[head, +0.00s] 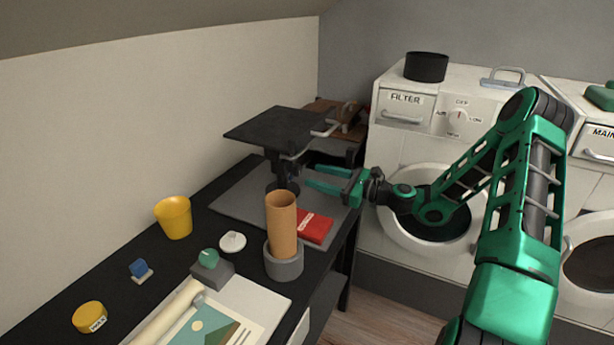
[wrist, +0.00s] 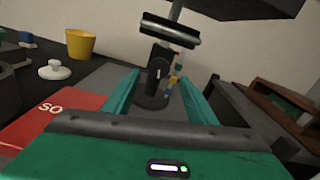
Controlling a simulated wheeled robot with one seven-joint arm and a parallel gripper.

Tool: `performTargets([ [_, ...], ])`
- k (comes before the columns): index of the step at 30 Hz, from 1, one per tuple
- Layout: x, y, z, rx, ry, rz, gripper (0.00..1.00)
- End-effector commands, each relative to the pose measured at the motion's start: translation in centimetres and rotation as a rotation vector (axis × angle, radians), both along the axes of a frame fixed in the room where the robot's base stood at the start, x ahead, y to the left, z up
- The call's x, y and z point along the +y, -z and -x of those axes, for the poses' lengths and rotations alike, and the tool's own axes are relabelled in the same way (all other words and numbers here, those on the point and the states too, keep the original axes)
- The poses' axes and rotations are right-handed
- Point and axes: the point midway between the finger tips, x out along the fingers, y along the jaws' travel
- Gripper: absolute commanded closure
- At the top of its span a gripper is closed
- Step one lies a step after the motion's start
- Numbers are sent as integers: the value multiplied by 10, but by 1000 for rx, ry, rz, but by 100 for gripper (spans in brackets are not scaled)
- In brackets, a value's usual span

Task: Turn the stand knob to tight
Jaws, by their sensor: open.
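A black stand (head: 282,128) with a flat square top stands on a grey mat at the far end of the black desk. In the wrist view its dark knob (wrist: 157,70) shows with a pale line that looks near upright. Small coloured marks (wrist: 173,80) sit just right of the knob; I cannot read which one means tight. My gripper (head: 308,178) is open and empty, pointing left at the stand's column. In the wrist view its two green fingers (wrist: 160,88) lie left and right of the knob, and I see no contact.
A red box (head: 314,227) and an orange tube in a grey holder (head: 284,264) stand close to my gripper. A yellow cup (head: 173,217), a white lidded piece (head: 232,242) and papers lie nearer. White washing machines (head: 397,148) stand right of the desk.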

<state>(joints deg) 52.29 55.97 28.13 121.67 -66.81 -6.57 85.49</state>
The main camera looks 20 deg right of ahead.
Motion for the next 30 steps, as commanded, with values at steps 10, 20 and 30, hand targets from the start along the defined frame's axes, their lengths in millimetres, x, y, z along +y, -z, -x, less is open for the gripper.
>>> performTargets([
  [10,-36,1,34,2,2,0,49],
  [20,-40,1,38,1,0,1,49],
  [30,-40,1,38,2,1,1,49],
])
